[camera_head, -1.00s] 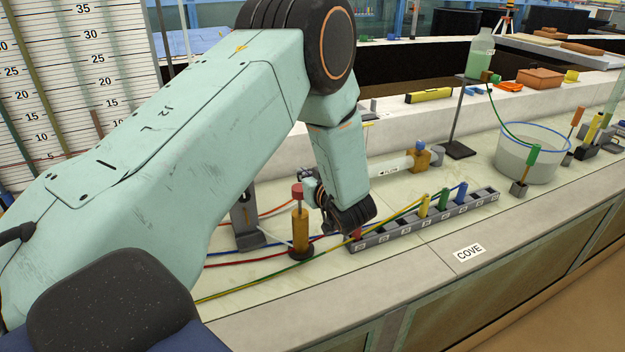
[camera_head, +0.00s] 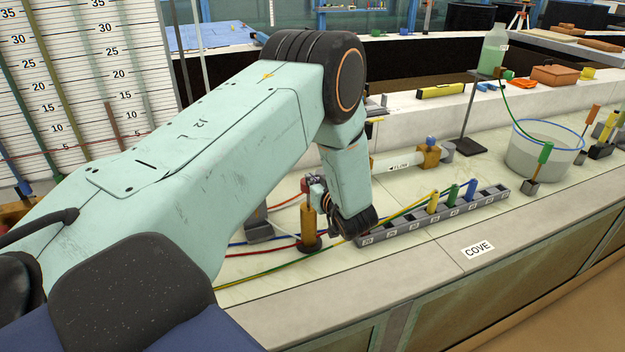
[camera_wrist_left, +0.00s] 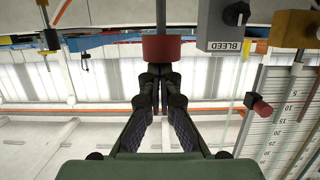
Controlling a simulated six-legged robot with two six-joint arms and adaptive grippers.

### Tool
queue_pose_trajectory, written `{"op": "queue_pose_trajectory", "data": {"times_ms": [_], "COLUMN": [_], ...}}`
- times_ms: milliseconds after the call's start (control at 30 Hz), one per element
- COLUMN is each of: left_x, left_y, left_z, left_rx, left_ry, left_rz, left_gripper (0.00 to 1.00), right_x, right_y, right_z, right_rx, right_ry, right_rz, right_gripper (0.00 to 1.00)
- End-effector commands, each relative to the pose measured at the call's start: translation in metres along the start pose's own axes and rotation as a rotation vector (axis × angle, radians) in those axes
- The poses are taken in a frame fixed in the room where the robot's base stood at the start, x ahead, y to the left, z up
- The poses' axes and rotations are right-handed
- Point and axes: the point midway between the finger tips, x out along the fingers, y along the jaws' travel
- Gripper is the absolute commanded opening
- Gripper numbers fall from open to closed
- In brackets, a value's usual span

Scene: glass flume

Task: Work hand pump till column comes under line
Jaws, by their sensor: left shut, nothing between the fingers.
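The hand pump (camera_head: 309,228) is an upright brass-coloured cylinder on a dark base on the bench. Its red knob (camera_wrist_left: 161,48) sits on a grey rod in the left wrist view; in the head view it is mostly hidden. My left gripper (camera_wrist_left: 157,80) is shut and empty, its fingertips at the knob; I cannot tell whether they touch. In the head view the gripper (camera_head: 314,187) is at the pump's top. The scale board (camera_head: 70,90) stands at the left. A reddish column (camera_head: 112,122) on it tops out between 10 and 15, above a thin red line.
A rail of sockets (camera_head: 435,218) with coloured plugs lies right of the pump. Coloured hoses run along the bench. A clear tub (camera_head: 545,160) and a green bottle (camera_head: 493,52) stand further right. A BLEED box (camera_wrist_left: 222,24) shows in the left wrist view.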

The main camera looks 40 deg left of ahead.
Motion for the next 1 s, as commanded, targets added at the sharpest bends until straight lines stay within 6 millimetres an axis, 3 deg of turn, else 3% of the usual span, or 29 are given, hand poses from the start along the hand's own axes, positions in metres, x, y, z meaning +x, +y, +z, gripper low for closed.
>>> {"op": "queue_pose_trajectory", "data": {"times_ms": [400,833,1000], "left_x": [0.012,0.011,0.01], "left_y": [-0.001,-0.002,-0.002], "left_z": [0.048,0.048,0.033], "left_rx": [0.001,0.004,0.002], "left_ry": [-0.002,-0.007,-0.006], "left_rz": [-0.001,-0.001,0.0], "left_gripper": [0.0,0.0,0.0], "right_x": [0.036,0.034,0.023], "right_y": [0.0,0.0,0.0], "right_z": [0.0,0.0,0.0], "right_rx": [0.0,0.0,0.0], "right_ry": [0.0,0.0,0.0], "right_rz": [0.0,0.0,0.0], "right_gripper": [0.4,0.4,0.4]}}
